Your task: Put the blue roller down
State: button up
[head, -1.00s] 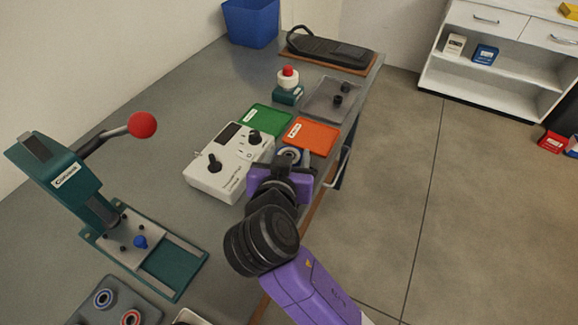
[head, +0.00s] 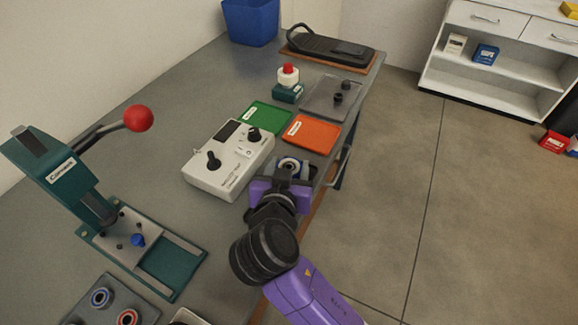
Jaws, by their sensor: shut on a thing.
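My gripper (head: 291,168) is over the right edge of the bench, just in front of the orange tray (head: 311,133). It is shut on a small ring-shaped roller (head: 290,163), whose pale centre and dark bluish rim show between the fingers. I take this for the blue roller, though its colour is hard to make out. Whether it touches the bench top I cannot tell. Another blue-ringed roller (head: 101,298) and a red-ringed one (head: 127,318) sit in a dark holder at the lower left.
A white control box (head: 229,160) stands left of my gripper. Behind are a green tray (head: 264,119), a grey tray (head: 330,98) and a red-topped button (head: 288,70). A teal press (head: 170,265) with a red-balled lever stands left. Bare bench lies between press and control box.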

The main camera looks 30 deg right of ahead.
jog(key=o, duration=1.4)
jog(key=shift+f, duration=0.15)
jog(key=shift+o, duration=0.2)
jog(key=shift+r+p, duration=0.3)
jog(key=shift+r, duration=0.05)
jog(key=v, duration=1.2)
jog(key=shift+r, duration=0.35)
